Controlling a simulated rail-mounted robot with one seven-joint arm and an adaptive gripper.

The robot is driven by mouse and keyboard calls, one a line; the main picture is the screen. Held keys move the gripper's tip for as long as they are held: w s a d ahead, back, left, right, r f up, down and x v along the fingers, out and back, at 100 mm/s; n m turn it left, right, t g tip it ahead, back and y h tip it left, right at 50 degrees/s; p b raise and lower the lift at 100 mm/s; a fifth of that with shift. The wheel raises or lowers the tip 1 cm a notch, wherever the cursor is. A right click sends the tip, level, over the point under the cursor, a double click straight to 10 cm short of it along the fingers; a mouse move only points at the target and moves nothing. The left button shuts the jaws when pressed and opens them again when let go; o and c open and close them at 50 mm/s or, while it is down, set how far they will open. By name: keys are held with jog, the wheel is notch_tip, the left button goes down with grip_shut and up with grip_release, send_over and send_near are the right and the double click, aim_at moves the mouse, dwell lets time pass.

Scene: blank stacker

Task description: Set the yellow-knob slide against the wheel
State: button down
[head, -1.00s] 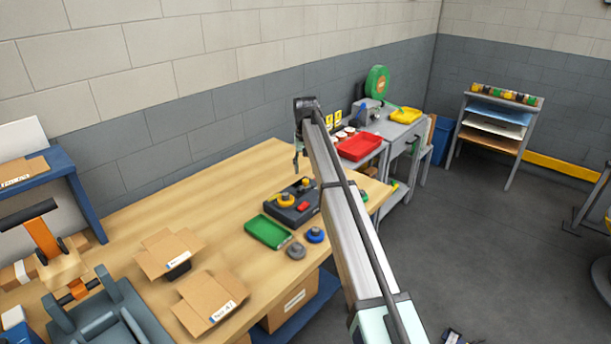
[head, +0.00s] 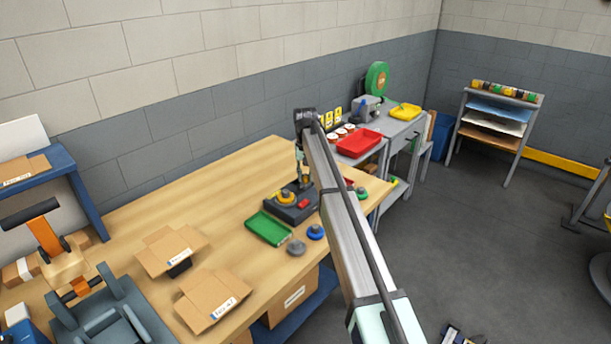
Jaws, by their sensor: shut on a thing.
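A dark fixture (head: 290,213) stands on the wooden bench. A round yellow part (head: 285,197), which looks like the wheel, sits on its left side. A small red part (head: 303,203) is at its front right. My gripper (head: 304,184) points down at the back of the fixture, behind the red part and to the right of the yellow part. It is shut on a small part there, seemingly the yellow-knob slide. The fingertips and the held part are too small to make out, so I cannot tell whether the slide touches the wheel.
A green tray (head: 268,229) lies in front of the fixture. A grey knob (head: 296,248) and a blue knob (head: 316,232) stand near the bench edge. Open cardboard boxes (head: 170,247) are at the left. A red tray (head: 358,142) stands beyond the bench.

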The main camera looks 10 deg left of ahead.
aim_at(299, 187)
jog(key=s+a, duration=0.2)
jog(key=s, duration=0.1)
jog(key=c, duration=0.9)
grip_release()
jog(key=shift+w, duration=0.1)
jog(key=shift+r, duration=0.3)
notch_tip(299, 187, up, 11)
jog(key=shift+r, duration=0.15)
jog(key=shift+r, duration=0.1)
